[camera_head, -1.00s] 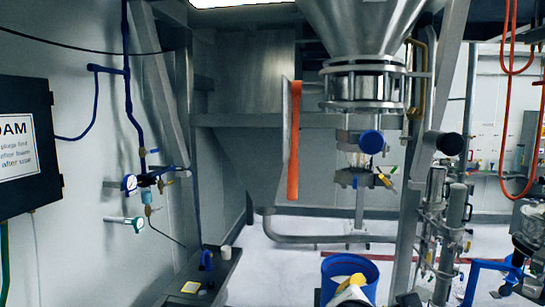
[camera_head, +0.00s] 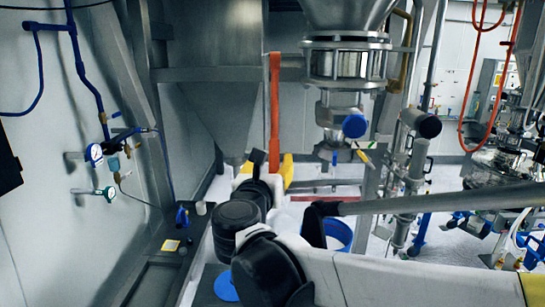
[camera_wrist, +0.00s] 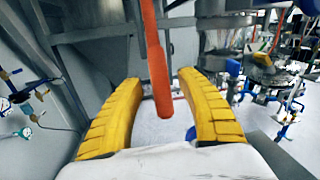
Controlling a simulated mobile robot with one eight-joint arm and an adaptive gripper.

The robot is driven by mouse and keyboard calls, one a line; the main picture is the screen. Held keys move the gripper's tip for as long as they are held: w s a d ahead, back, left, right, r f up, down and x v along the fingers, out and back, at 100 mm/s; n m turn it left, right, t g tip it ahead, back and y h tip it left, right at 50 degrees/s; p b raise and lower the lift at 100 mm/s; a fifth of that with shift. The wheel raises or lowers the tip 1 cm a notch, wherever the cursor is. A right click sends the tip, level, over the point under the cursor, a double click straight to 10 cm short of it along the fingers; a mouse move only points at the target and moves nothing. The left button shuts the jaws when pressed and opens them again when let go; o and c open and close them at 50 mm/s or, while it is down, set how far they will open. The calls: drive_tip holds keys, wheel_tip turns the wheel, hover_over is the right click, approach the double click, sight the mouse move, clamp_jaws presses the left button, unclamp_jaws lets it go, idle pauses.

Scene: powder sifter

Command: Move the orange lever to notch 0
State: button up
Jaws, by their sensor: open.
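The orange lever (camera_head: 275,100) is a long bar hanging upright under the steel hopper structure, left of the sifter in the head view. In the wrist view the lever (camera_wrist: 155,65) comes down from the top, and its rounded lower end shows between my two yellow fingers. My gripper (camera_head: 268,166) is open around the lower part of the lever in the picture. In the wrist view my gripper (camera_wrist: 160,82) has a gap on both sides of the lever; I see no contact. In the head view my gripper hides the lever's lower end. No notch marks are readable.
The sifter (camera_head: 346,62) with blue-capped valves stands right of the lever. A blue drum (camera_head: 338,236) stands on the floor, partly hidden by my arm. A dark bench (camera_head: 165,255) is at lower left. Gauges (camera_head: 95,153) are on the left wall.

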drive_tip(key=shift+w+d, duration=0.15)
drive_tip(key=shift+w, duration=0.55)
drive_tip(key=c, duration=1)
drive_tip(key=shift+s, duration=0.1)
